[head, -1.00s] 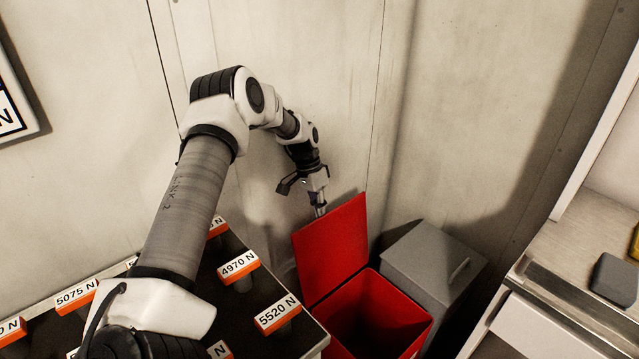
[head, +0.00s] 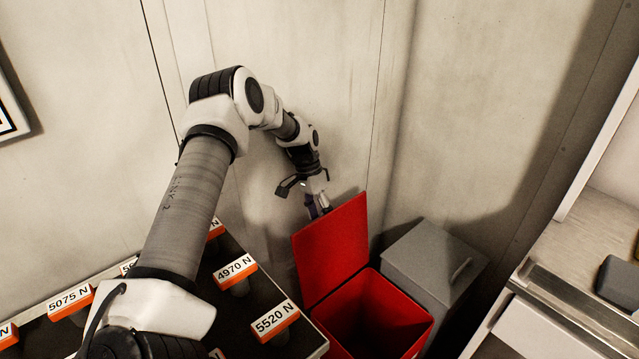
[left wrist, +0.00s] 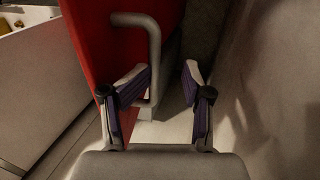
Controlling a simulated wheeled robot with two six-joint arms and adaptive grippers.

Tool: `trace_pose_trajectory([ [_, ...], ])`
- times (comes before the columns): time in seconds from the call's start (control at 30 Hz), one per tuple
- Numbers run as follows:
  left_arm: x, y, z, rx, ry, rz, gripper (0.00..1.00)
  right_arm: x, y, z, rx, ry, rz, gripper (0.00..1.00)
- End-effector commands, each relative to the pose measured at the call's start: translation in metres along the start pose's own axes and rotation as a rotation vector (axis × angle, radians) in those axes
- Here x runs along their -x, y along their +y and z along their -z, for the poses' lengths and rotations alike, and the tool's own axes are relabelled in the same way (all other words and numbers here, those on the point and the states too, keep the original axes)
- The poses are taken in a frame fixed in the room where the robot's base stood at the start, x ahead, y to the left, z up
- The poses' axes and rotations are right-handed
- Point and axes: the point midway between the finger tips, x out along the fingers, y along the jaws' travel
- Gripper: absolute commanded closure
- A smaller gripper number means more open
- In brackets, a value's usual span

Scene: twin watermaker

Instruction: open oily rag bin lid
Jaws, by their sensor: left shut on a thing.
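The red bin (head: 405,318) stands on the floor with its mouth showing. Its red lid (head: 332,248) is raised, tilted up at the left-rear side. My left gripper (head: 318,205) is behind the lid's upper edge, near the wall. In the left wrist view the red lid (left wrist: 90,45) is at the left, with a grey bent handle (left wrist: 153,55) on its outer face. My right gripper is not in view.
A grey lidded bin (head: 432,265) stands right of the red one. A rack of labelled weights (head: 238,272) is at the lower left, under my left arm. A counter (head: 575,285) is at the right. The wall is close behind the lid.

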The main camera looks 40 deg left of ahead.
Motion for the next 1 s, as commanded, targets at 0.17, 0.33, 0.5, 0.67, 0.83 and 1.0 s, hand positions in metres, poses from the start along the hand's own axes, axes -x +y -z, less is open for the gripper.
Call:
trace_pose_trajectory([
  [0.17,0.036,0.013,-0.001,-0.002,0.005,-0.001,0.63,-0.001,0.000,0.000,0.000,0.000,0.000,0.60],
  [0.33,0.074,0.026,-0.001,-0.002,0.009,0.001,0.63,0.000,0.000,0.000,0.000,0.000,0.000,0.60],
  [0.5,0.091,0.033,-0.002,0.000,0.008,0.001,0.63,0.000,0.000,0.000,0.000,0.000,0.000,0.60],
  [0.67,0.092,0.033,-0.002,0.000,0.008,0.001,0.63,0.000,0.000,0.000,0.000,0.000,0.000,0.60],
  [0.83,0.092,0.033,-0.001,0.000,0.009,0.001,0.63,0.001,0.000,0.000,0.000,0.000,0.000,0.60],
  [1.0,0.092,0.033,-0.001,0.000,0.009,0.002,0.63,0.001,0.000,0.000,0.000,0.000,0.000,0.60],
])
